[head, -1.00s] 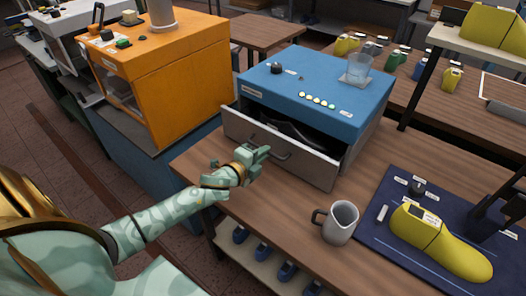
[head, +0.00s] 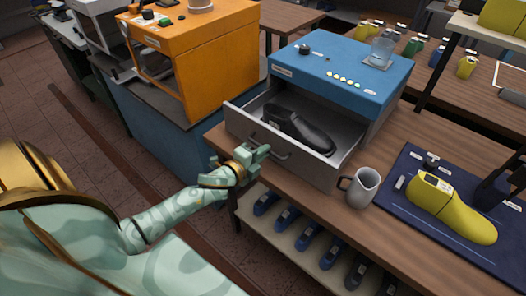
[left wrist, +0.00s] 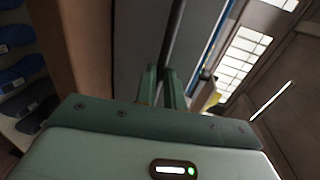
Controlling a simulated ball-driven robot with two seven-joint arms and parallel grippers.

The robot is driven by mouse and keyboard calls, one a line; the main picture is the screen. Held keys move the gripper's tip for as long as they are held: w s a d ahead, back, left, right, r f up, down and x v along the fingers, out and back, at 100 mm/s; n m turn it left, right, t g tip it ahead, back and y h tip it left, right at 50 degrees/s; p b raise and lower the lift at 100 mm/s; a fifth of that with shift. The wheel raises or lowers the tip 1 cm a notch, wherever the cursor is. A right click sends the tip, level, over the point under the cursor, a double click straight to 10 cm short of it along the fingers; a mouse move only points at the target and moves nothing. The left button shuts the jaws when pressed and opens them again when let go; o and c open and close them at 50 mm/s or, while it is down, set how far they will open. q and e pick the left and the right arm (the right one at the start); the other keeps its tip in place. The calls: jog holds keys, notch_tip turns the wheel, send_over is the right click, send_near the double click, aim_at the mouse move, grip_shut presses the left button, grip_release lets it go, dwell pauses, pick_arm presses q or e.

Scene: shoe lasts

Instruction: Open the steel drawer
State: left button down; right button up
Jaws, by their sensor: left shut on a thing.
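The steel drawer (head: 312,162) stands well out of the blue cabinet (head: 345,75), and a black shoe-shaped piece (head: 298,130) lies inside it. My left gripper (head: 256,158) is at the left part of the drawer's front, shut on its bar handle (head: 280,154). The left wrist view shows the fingers (left wrist: 162,85) closed around a dark bar (left wrist: 173,45), with the drawer's grey front behind. The fingertips' exact contact is small in the head view. My right gripper is not in view.
A grey mug (head: 362,188) stands on the wooden bench right of the drawer. A yellow shoe last (head: 450,208) lies on a dark blue mat (head: 410,235). An orange machine (head: 205,70) stands left.

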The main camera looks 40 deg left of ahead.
pick_arm(q)
jog(key=c, duration=1.5)
grip_release()
jog(key=p+v, duration=0.1)
jog(key=v, duration=1.5)
jog(key=shift+s+a, duration=0.1)
jog(key=shift+a, duration=0.05)
